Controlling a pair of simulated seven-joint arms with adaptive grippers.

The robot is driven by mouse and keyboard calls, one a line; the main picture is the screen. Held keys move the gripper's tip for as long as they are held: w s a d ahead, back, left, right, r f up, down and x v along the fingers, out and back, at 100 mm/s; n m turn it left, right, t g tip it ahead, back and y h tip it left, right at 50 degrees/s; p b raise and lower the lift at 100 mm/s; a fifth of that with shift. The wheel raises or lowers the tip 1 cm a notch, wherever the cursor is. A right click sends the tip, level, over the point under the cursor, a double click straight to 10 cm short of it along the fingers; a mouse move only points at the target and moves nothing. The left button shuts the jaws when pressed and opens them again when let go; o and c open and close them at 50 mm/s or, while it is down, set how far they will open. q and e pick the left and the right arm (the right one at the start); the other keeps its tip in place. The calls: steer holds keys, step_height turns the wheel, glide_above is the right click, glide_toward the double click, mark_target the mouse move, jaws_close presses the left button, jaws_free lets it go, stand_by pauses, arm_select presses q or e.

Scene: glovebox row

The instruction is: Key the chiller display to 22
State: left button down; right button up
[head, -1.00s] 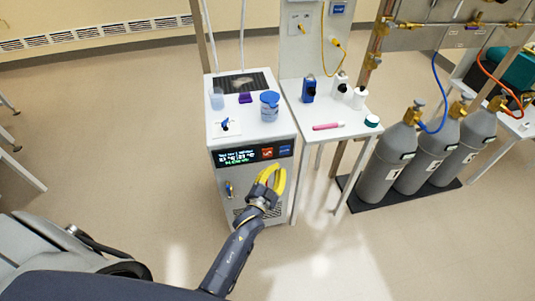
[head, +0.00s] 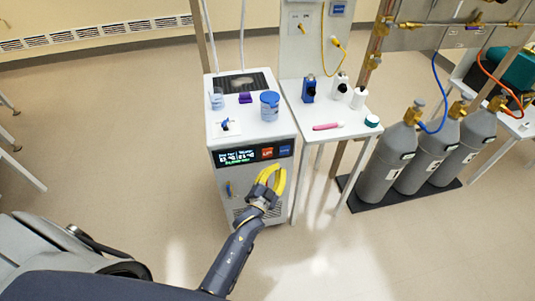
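The chiller (head: 226,177) is a white cabinet standing in the middle of the head view. Its dark front panel carries a lit display (head: 237,157) with white and green characters too small to read surely. To the right of the display are an orange key (head: 267,152) and a blue key (head: 285,150). My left gripper (head: 271,177), with yellow fingers, is just below the keys, in front of the cabinet. Its fingers are spread with a gap between them, and nothing shows in it. My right gripper is not in view.
On the chiller top stand a blue-lidded jar (head: 270,106), a clear beaker (head: 217,98), a purple block (head: 245,97) and a blue valve (head: 225,124). A white side table (head: 349,112) holds bottles and a pink marker (head: 328,126). Grey gas cylinders (head: 388,163) stand at right.

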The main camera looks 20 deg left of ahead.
mark_target(267, 153)
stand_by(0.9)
arm_select(q)
steer(key=c, duration=2.1)
jaws_free()
jaws_close()
steer(key=shift+s+d, duration=0.5)
steer(key=shift+s, duration=0.3)
steer(key=shift+s+d, duration=0.5)
steer(key=shift+s, duration=0.3)
steer(key=shift+w+a, duration=0.8)
steer(key=shift+w, duration=0.45)
steer(key=shift+w+a, duration=0.75)
steer(key=shift+w, duration=0.45)
steer(key=shift+w+a, duration=0.8)
steer(key=shift+w, duration=0.45)
steer(key=shift+w+a, duration=0.15)
steer(key=shift+w, duration=0.1)
steer(key=shift+w, duration=0.15)
